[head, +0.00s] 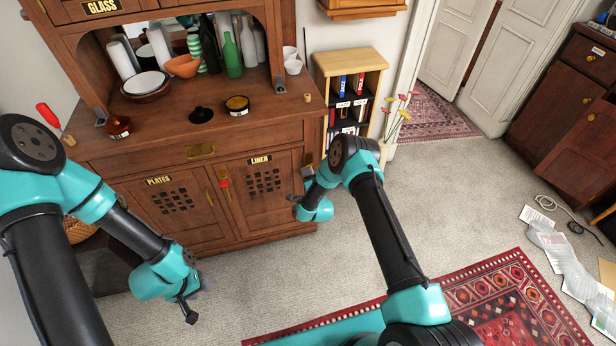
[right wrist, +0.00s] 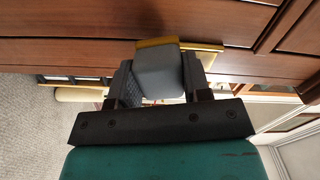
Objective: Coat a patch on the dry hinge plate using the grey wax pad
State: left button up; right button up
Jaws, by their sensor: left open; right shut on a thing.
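The grey wax pad (right wrist: 158,75), a grey block with a yellowish edge, is held between the fingers of my right gripper (right wrist: 158,90). Its yellowish edge is at the brown wood; I cannot tell if it touches. In the head view my right gripper (head: 296,198) is by the right edge of the LINEN door (head: 265,180), and the pad is not clear there. My left gripper (head: 191,310) is open and empty, low before the cabinet.
A tin with yellowish contents (head: 237,105) and a black lid (head: 201,114) lie on the dresser top (head: 165,130).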

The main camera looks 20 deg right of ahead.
aim_at(312, 164)
jog(key=shift+w, duration=1.1)
dwell(0.5)
jog(key=shift+s+d, duration=0.1)
jog(key=shift+d, duration=1.9)
jog(key=shift+a, duration=0.15)
jog(key=shift+w+a+r, duration=0.1)
jog(key=shift+w+a, duration=0.05)
jog(key=shift+a, duration=0.8)
jog(key=shift+w+a, duration=0.1)
jog(key=shift+a, duration=0.85)
jog(key=shift+a, duration=0.1)
jog(key=s, duration=0.6)
jog(key=shift+s, duration=0.1)
